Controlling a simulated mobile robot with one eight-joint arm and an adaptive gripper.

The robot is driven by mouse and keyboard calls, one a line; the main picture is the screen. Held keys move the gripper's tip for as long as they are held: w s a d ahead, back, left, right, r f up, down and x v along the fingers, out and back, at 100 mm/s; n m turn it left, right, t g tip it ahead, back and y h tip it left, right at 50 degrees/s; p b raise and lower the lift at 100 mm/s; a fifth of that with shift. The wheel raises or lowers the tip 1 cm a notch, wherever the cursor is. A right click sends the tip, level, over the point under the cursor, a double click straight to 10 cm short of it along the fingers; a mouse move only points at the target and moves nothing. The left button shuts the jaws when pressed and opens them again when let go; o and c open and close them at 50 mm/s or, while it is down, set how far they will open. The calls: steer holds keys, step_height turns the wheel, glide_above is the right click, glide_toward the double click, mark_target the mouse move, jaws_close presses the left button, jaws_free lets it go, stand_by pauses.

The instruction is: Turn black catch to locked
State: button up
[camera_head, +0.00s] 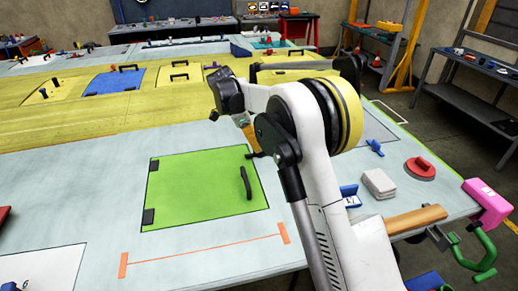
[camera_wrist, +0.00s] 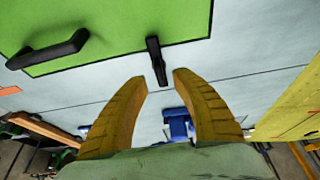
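The black catch (camera_wrist: 155,60) is a short black bar at the edge of the green panel (camera_wrist: 120,25) in the wrist view. It lies roughly across that edge, its lower end on the pale surface. My gripper (camera_wrist: 160,78) is open, with its two yellow fingers apart and the catch's lower end between their tips. I cannot tell whether they touch it. In the head view the green panel (camera_head: 190,195) lies flat, and the catch (camera_head: 254,155) shows small at its far right edge beside my gripper (camera_head: 251,138), partly covered by my arm.
A black handle (camera_wrist: 48,50) stands on the green panel left of the catch. A blue part (camera_wrist: 178,122) shows beyond the fingers.

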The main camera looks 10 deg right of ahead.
steer(key=v, duration=0.9)
steer(key=s+d+r+n+t+y+b, duration=0.1)
steer(key=s+d+n+t+b, duration=0.3)
steer(key=s, duration=0.6)
steer(key=s+r+n+y+b, duration=0.1)
steer(key=s+n+y, duration=0.1)
steer(key=s+n, duration=0.55)
steer(key=s+f+n+t+b, duration=0.1)
steer(key=s+f+n, duration=0.1)
steer(key=s, duration=0.4)
steer(key=s+f+n+t+y+b, duration=0.1)
steer(key=s+f+n, duration=0.1)
steer(key=s+f, duration=0.3)
steer(key=s+d+f+n+t+b, duration=0.1)
steer(key=s+f+n, duration=0.1)
steer(key=s+f, duration=0.2)
steer(key=shift+s+f+n+b, duration=0.15)
steer(key=shift+s+n, duration=0.05)
steer(key=shift+s, duration=0.7)
steer(key=shift+s+f+n+b, duration=0.1)
steer(key=shift+s+n+b, duration=0.05)
steer(key=shift+s, duration=0.75)
